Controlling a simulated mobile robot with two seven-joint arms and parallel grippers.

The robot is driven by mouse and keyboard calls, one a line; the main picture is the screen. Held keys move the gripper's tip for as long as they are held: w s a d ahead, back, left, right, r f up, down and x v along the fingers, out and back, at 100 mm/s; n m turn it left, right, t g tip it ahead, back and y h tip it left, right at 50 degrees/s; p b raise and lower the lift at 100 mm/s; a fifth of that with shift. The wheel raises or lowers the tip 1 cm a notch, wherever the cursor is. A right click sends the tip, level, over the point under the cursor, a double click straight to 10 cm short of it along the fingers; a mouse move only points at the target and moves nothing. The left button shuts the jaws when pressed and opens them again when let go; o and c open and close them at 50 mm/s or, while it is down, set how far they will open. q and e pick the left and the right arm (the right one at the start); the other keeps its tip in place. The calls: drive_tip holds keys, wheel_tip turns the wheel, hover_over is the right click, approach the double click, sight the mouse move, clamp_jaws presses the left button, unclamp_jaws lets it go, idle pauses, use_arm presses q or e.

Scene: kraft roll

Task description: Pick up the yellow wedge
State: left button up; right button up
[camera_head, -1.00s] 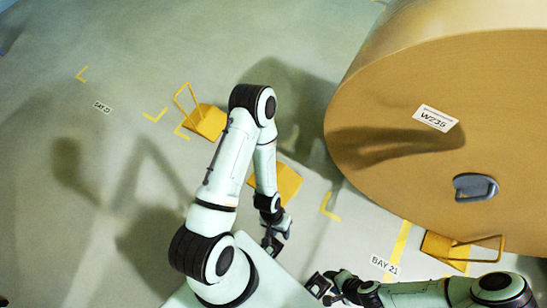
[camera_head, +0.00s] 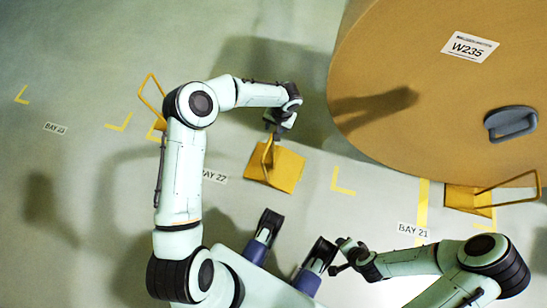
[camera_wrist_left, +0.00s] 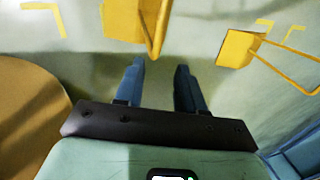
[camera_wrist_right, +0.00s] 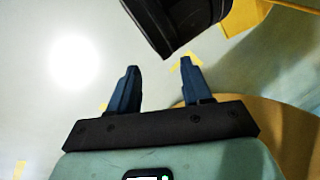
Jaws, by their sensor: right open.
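A yellow wedge (camera_head: 283,168) with an upright loop handle lies on the floor beside the BAY 22 label. My left gripper (camera_head: 279,128) is just above the handle in the head view. In the left wrist view its fingers (camera_wrist_left: 157,85) are apart with nothing between them, and the wedge (camera_wrist_left: 122,20) and its handle are ahead of the tips. A second yellow wedge (camera_head: 154,133) is mostly hidden behind my left arm. A third wedge (camera_head: 462,198) lies by the roll at right. My right gripper (camera_head: 345,255) is open and empty, low in the head view.
A huge brown kraft roll (camera_head: 400,125) labelled W235 fills the upper right, close to the wedges. Yellow floor marks and the BAY 21 label (camera_head: 414,230) lie flat. The floor at far left is clear.

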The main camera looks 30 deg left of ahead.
sight(271, 137)
use_arm(q)
drive_tip(key=f, duration=0.3)
drive_tip(key=f+b, duration=0.1)
drive_tip(key=f, duration=0.1)
drive_tip(key=shift+s+a+f, duration=0.15)
drive_tip(key=shift+a+f, duration=0.05)
drive_tip(key=shift+a, duration=0.2)
drive_tip(key=f, duration=0.2)
drive_tip(key=f+b, duration=0.1)
drive_tip(key=shift+s+a+f, duration=0.1)
drive_tip(key=shift+a+f, duration=0.15)
drive_tip(key=shift+f, duration=0.1)
drive_tip(key=shift+a+f, duration=0.1)
drive_tip(key=shift+f, duration=0.3)
use_arm(e)
drive_tip(key=f, duration=0.1)
drive_tip(key=d+f, duration=0.1)
drive_tip(key=w+f, duration=0.1)
drive_tip(key=shift+d+f+h, duration=0.1)
drive_tip(key=shift+d+h, duration=0.2)
drive_tip(key=shift+d, duration=0.05)
use_arm(q)
clamp_jaws()
drive_tip(key=shift+r, duration=0.15)
